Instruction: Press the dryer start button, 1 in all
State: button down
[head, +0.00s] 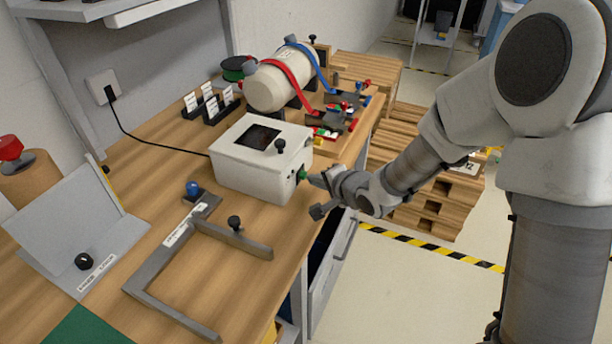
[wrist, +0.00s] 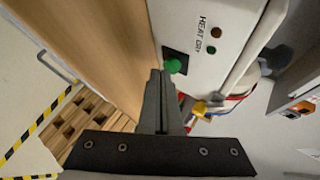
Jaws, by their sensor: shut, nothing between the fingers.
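The dryer is a white box (head: 250,171) on the wooden bench, with a dark window and a black knob on top. Its green start button (head: 302,175) is on the side panel facing my arm. In the wrist view the green button (wrist: 173,66) sits on a black square, beside the label HEAT DRY and two small lamps, one brown and one green. My gripper (head: 312,179) is shut and empty, its fingertips right at the button. In the wrist view the fingertips (wrist: 160,74) are just beside and below the button; I cannot tell whether they touch.
A grey metal frame (head: 165,268) lies on the bench in front of the dryer. A cream cylinder with red and blue straps (head: 280,78) stands behind it. Pallets (head: 430,180) stand on the floor at right. The bench edge runs below my gripper.

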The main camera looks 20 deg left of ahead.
jog(key=shift+a, duration=0.3)
dwell(0.5)
jog(key=shift+d, duration=0.15)
jog(key=shift+s+d+p, duration=0.1)
jog(key=shift+d+p, duration=0.35)
jog(key=shift+d, duration=0.3)
jog(key=shift+s+d+p, duration=0.2)
jog(key=shift+d+p, duration=0.45)
jog(key=shift+d, duration=0.6)
jog(key=shift+s+d+p, duration=0.15)
jog(key=shift+d+p, duration=0.45)
jog(key=shift+d, duration=0.65)
